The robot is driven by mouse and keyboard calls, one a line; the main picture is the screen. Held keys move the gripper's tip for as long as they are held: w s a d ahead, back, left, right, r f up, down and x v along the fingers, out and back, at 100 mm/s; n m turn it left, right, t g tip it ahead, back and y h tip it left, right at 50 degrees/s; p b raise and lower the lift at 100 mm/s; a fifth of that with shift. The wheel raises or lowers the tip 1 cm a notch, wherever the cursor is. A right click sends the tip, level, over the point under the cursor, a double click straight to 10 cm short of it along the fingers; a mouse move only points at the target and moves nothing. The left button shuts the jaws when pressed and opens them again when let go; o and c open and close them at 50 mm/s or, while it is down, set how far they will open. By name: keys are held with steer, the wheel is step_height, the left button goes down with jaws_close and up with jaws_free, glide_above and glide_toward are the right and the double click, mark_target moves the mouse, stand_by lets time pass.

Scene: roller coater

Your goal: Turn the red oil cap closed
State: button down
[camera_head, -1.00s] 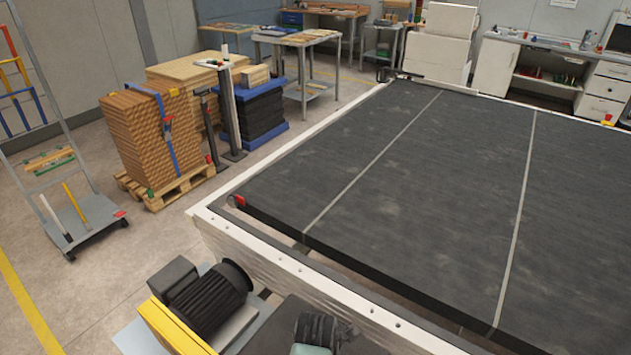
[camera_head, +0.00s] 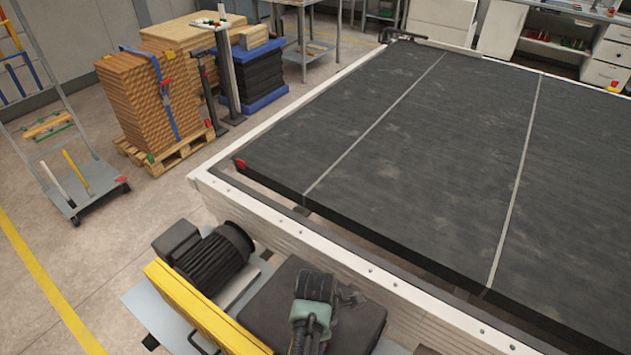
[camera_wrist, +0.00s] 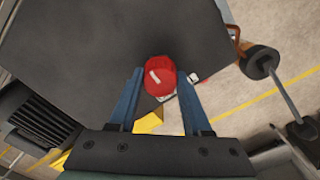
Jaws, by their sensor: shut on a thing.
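The red oil cap (camera_wrist: 161,76) shows in the wrist view, with a pale mark on its top, against the dark grey gearbox housing (camera_wrist: 95,50). My gripper (camera_wrist: 159,84) has its two blue fingers on either side of the cap, shut on it. In the head view my gripper and wrist (camera_head: 318,300) are over the dark housing (camera_head: 262,305) at the bottom. The cap is hidden there behind my arm.
A black finned motor (camera_head: 212,262) and a yellow guard (camera_head: 200,310) stand left of the housing. The white-framed machine bed with its dark belt (camera_head: 420,170) lies beyond. A wheeled rack (camera_head: 80,190) and a pallet stack (camera_head: 145,100) stand at the left on open floor.

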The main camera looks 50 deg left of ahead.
steer(key=m+p, duration=0.1)
steer(key=m, duration=0.3)
steer(key=shift+r+m, duration=0.1)
steer(key=shift+m, duration=0.2)
steer(key=m, duration=0.4)
steer(key=shift+w+m+p, duration=0.1)
steer(key=shift+m+p, duration=0.2)
steer(key=shift+p, duration=0.05)
steer(key=m, duration=0.4)
steer(key=shift+m, duration=0.3)
steer(key=m+p, duration=0.1)
steer(key=m, duration=0.3)
steer(key=shift+w, duration=0.1)
steer(key=m, duration=0.8)
steer(key=shift+m, duration=0.3)
steer(key=m, duration=0.4)
steer(key=shift+p, duration=0.3)
steer(key=m, duration=0.4)
steer(key=shift+m, duration=0.3)
steer(key=shift+d, duration=0.1)
